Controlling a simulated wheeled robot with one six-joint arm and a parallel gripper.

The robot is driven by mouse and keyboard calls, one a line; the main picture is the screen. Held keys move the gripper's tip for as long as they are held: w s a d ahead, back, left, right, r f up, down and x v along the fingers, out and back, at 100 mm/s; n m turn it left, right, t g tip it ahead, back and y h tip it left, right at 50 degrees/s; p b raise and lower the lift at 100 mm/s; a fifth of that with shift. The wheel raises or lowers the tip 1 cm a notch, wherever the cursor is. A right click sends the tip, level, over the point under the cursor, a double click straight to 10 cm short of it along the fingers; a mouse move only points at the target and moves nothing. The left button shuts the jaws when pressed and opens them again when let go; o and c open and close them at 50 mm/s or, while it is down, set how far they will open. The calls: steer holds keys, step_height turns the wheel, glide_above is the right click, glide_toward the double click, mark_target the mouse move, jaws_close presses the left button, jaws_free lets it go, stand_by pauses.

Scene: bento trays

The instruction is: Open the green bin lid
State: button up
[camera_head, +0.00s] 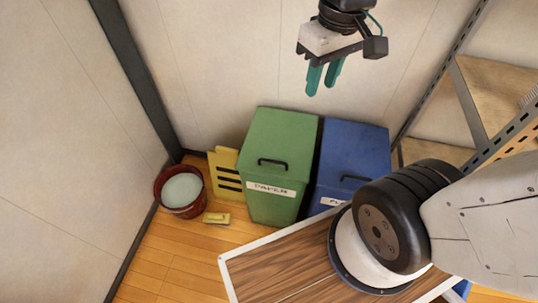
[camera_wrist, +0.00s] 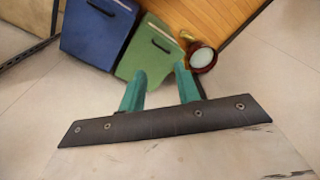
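The green bin (camera_head: 273,190) stands against the wall, with a "PAPER" label on its front. Its lid (camera_head: 282,137) is closed and has a black handle (camera_head: 272,162) near the front edge. The bin also shows in the wrist view (camera_wrist: 146,55), with its handle (camera_wrist: 162,45). My gripper (camera_head: 323,92) is above and behind the bins near the wall, apart from the lid. Its two teal fingers are spread with nothing between them, as the wrist view also shows (camera_wrist: 163,88).
A blue bin (camera_head: 350,150) stands right beside the green one. A red bucket (camera_head: 181,193), a yellow board (camera_head: 224,172) and a yellow sponge-like block (camera_head: 217,218) are on the left. A wooden table (camera_head: 280,268) is in front, and a metal shelf (camera_head: 465,100) is at right.

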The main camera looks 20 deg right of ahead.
steer(key=w+a+f+n, duration=0.1)
steer(key=w+f+n, duration=0.2)
steer(key=w+f, duration=0.45)
steer(key=n+g+y, duration=0.1)
steer(key=n+g, duration=0.1)
steer(key=n, duration=0.3)
glide_above(275, 156)
steer(key=s+a, duration=0.1)
steer(key=s, duration=0.2)
step_height(275, 156, down, 23)
steer(key=f, duration=1.1)
steer(key=shift+s+a+f, duration=0.25)
steer(key=shift+s+a, duration=0.15)
steer(key=shift+f, duration=0.45)
steer(key=shift+s, duration=0.1)
jaws_close()
